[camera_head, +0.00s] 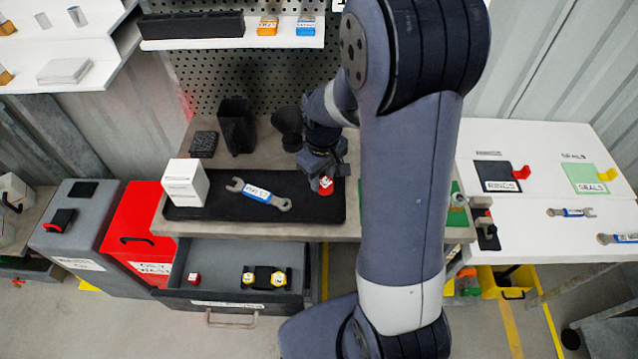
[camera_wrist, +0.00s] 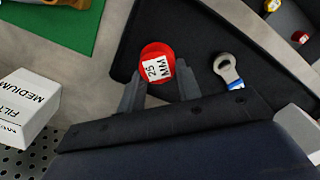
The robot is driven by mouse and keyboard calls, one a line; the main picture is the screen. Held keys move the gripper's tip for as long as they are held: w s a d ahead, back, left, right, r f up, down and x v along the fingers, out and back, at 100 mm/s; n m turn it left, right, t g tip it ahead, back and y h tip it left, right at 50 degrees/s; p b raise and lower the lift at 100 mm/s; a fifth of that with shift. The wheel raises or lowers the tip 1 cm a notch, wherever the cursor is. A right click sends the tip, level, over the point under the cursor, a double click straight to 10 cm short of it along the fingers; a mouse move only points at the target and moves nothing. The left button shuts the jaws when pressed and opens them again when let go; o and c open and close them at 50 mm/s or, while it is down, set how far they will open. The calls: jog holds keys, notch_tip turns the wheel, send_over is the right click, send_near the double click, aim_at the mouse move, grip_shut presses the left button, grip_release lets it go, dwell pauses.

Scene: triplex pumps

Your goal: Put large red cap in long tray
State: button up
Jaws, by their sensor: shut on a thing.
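The large red cap (camera_head: 326,186) has a white label, which reads 25 MM in the wrist view (camera_wrist: 157,64). My gripper (camera_wrist: 158,82) is shut on it, with one finger on each side. In the head view my gripper (camera_head: 325,174) points down over the right end of the long black tray (camera_head: 225,213) on the bench. The cap is over the tray floor (camera_wrist: 205,45); I cannot tell whether it touches it. My arm hides part of the bench to the right.
A wrench with a blue label (camera_head: 257,193) lies in the tray. A white box (camera_head: 185,183) stands at its left end. An open drawer (camera_head: 225,253) below holds a small red cap (camera_head: 193,278) and yellow-ended parts. A FILTER MEDIUM box (camera_wrist: 24,106) stands beside the tray.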

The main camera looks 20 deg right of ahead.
aim_at(322, 180)
jog(key=shift+f, duration=1.95)
jog(key=shift+f, duration=0.1)
jog(key=o, duration=0.9)
notch_tip(322, 180, up, 12)
jog(key=shift+r, duration=0.15)
